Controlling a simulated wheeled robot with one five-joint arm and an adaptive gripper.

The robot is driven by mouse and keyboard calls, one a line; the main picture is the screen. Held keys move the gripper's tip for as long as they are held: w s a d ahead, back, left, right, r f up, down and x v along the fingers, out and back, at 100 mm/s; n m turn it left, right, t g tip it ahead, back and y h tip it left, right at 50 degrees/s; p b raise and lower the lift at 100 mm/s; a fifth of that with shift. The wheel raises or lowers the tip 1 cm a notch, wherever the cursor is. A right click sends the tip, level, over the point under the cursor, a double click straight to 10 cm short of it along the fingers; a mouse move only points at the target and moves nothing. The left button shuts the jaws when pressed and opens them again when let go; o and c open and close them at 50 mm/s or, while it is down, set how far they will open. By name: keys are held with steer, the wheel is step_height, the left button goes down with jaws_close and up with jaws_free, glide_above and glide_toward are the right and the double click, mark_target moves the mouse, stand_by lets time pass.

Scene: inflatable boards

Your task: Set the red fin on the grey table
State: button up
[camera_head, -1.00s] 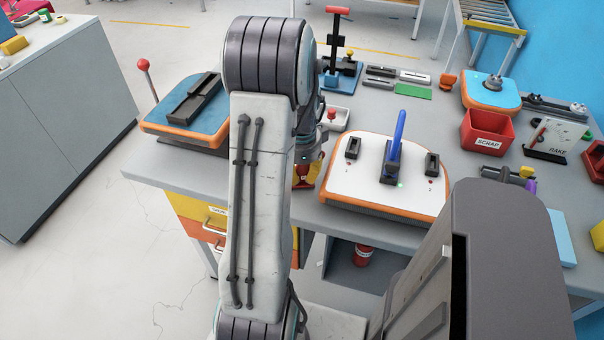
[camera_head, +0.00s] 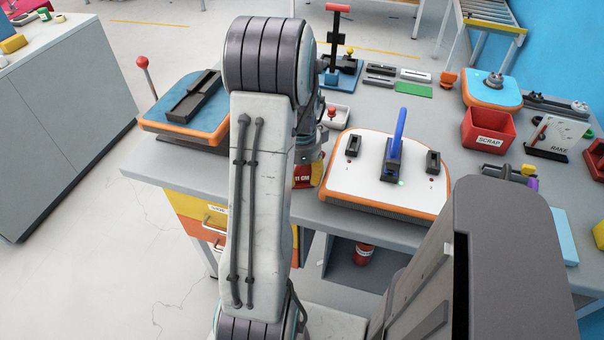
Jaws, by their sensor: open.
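The grey table (camera_head: 462,110) fills the middle and right of the view. My gripper (camera_head: 309,155) is mostly hidden behind my arm, over the table's front edge left of the white board; its fingers are hard to make out. Just below it is a small red piece with white lettering (camera_head: 302,176), against yellow; I cannot tell whether it is the red fin, nor whether it touches my gripper. No other clear red fin shows. A blue fin (camera_head: 399,128) stands upright in the black centre box of the white board (camera_head: 345,185) with orange edges.
A blue board (camera_head: 215,118) with a black box and a red-knobbed lever stands at the table's left. Yellow and orange drawers (camera_head: 198,208) lie below the front edge.

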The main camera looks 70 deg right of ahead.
steer(key=shift+r, duration=0.1)
step_height(320, 180, up, 12)
steer(key=shift+a, duration=0.25)
stand_by(0.4)
steer(key=n, duration=0.4)
steer(key=shift+d, duration=0.25)
steer(key=a+f+n+y, duration=0.1)
steer(key=a+f+n, duration=0.3)
steer(key=a+n, duration=0.4)
steer(key=w+a+r+n+t, duration=0.1)
steer(key=w+a+n, duration=0.3)
steer(key=a, duration=0.6)
steer(key=w+a+r+n+t+p, duration=0.1)
steer(key=w+a+r+n, duration=0.3)
steer(key=a+n, duration=0.5)
steer(key=w+a+r+n+t+p, duration=0.1)
steer(key=w+a+r+n, duration=0.2)
steer(key=a+n, duration=0.3)
steer(key=shift+w+a+r, duration=0.2)
steer(key=shift+w+a, duration=0.35)
steer(key=shift+a, duration=1.75)
